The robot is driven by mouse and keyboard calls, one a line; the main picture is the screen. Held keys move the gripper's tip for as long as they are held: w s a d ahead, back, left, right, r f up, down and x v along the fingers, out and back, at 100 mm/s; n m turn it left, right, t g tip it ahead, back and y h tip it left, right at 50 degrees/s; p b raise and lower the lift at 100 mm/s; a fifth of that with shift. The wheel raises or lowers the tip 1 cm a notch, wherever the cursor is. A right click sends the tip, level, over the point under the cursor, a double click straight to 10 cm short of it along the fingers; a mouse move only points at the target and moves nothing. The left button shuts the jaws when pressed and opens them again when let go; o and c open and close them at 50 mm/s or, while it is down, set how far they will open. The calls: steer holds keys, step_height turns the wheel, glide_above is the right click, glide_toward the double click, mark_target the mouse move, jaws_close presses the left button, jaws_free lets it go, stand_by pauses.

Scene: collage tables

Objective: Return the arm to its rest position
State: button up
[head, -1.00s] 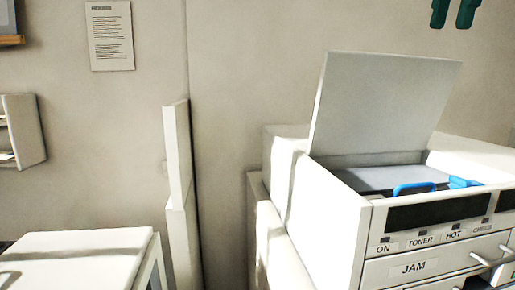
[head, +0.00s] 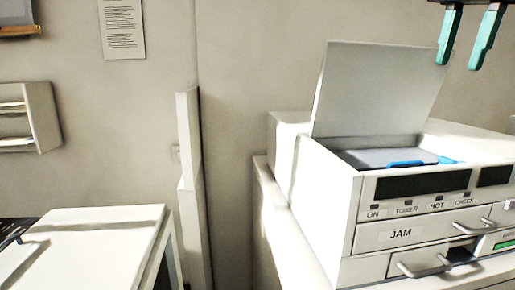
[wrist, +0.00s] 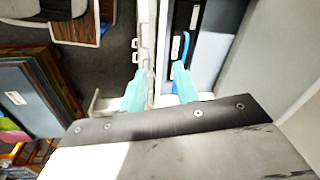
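My gripper (head: 458,65) hangs at the top right of the head view, above the white printer (head: 325,220). Its two teal fingers point down and stand apart with nothing between them. In the wrist view my gripper (wrist: 160,70) also shows as two separated teal fingers, over the printer's edge and open top. The rest of my arm is out of the head view.
The printer's lid (head: 375,90) stands raised, with a blue handle (head: 405,163) inside. Drawer handles (head: 425,266) stick out in front. A white table (head: 80,250) is at left and a narrow upright panel (head: 190,190) stands between. Wall shelf (head: 30,118) at far left.

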steer(key=s+f+n, duration=0.4)
steer(key=f, duration=0.7)
steer(key=s+a+f+n, duration=0.1)
steer(key=s+f+n, duration=0.3)
steer(key=f, duration=0.8)
steer(key=s+a+f+n, duration=0.1)
steer(key=s+f+n, duration=0.3)
steer(key=f, duration=0.7)
steer(key=shift+s+f+n+g, duration=0.3)
steer(key=shift+s+f+n, duration=0.05)
steer(key=shift+f+n, duration=0.05)
steer(key=shift+d, duration=0.15)
